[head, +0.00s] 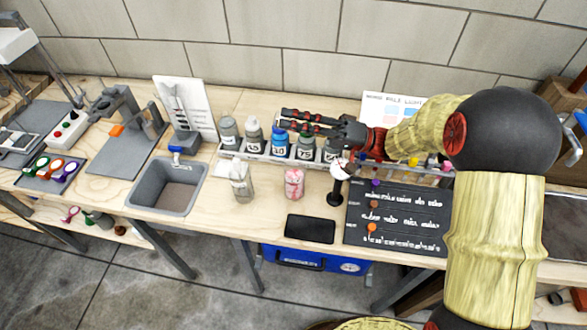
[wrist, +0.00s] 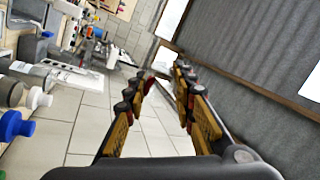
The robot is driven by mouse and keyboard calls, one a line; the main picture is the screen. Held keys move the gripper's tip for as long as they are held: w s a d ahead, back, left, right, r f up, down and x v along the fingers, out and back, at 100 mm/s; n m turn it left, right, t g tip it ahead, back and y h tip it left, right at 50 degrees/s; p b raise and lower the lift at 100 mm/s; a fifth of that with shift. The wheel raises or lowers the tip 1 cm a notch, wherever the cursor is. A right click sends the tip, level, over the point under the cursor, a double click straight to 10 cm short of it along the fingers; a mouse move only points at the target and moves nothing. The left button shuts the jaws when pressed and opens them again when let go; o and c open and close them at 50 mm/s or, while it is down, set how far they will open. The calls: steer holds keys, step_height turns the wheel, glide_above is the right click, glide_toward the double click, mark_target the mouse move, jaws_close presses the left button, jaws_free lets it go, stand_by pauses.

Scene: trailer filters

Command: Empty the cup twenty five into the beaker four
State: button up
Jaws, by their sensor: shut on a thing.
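Several labelled cups stand in a row on a rack at the back of the bench. The grey one that seems to read 25 (head: 306,148) stands upright, right of a blue cup (head: 279,142). My gripper (head: 283,118) reaches left above this row, its two fingers side by side with a gap between them. In the wrist view my gripper (wrist: 163,75) shows floor and wall between the fingers, and I can make out no cup there. A pink-tinted container (head: 294,184) stands in front of the row; I cannot read which beaker is number four.
A clear bottle (head: 241,184) stands left of the pink container. A grey sink (head: 166,187) is further left. A black pad (head: 310,229) lies at the front edge. A small dark stand (head: 335,197) and a dark written board (head: 397,220) are to the right.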

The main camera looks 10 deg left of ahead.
steer(key=shift+d+r+y+b, duration=0.2)
steer(key=shift+r+y+b, duration=0.25)
steer(key=shift+r+y, duration=0.3)
stand_by(0.9)
steer(key=shift+a+g, duration=0.1)
steer(key=shift+g, duration=0.2)
steer(key=shift+r+y+b, duration=0.15)
steer(key=shift+y+b, duration=0.1)
steer(key=shift+b, duration=0.05)
